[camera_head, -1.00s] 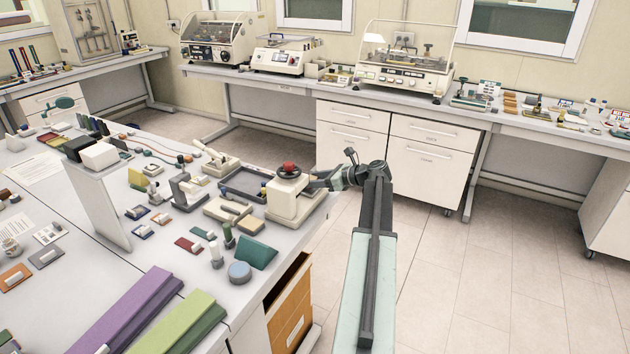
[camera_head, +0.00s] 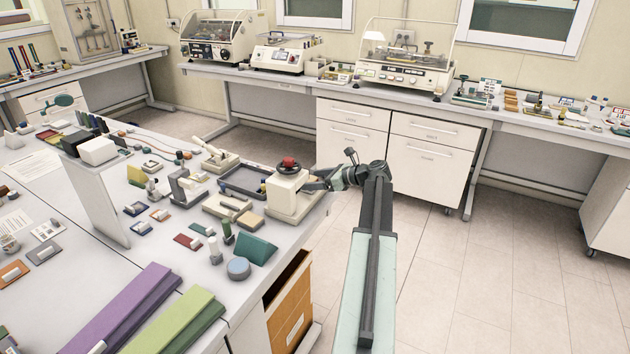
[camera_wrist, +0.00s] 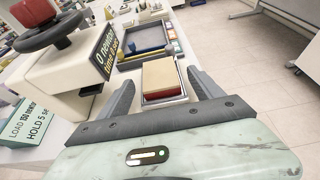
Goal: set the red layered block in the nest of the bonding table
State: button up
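The red layered block (camera_wrist: 163,78), with a tan top and red sides, sits level in a shallow grey nest (camera_wrist: 164,101) in the wrist view. The nest is on the bonding table, a cream machine (camera_wrist: 72,72) with a dark wheel and red knob; the machine also shows in the head view (camera_head: 288,190). My gripper (camera_wrist: 160,80) is open, with one dark finger on each side of the block and a visible gap to it. In the head view the block is hidden and my fingers are not clear behind the machine.
A sign with load and hold text (camera_wrist: 23,125) stands left of the machine. A dark blue tray (camera_wrist: 143,42) lies beyond the block. The bench (camera_head: 180,235) holds several small tools and blocks. Floor to the right is free.

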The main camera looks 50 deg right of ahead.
jog(key=p+v, duration=0.3)
jog(key=v, duration=0.4)
jog(key=shift+s+r, duration=0.2)
jog(key=shift+s, duration=0.15)
jog(key=shift+d, duration=0.1)
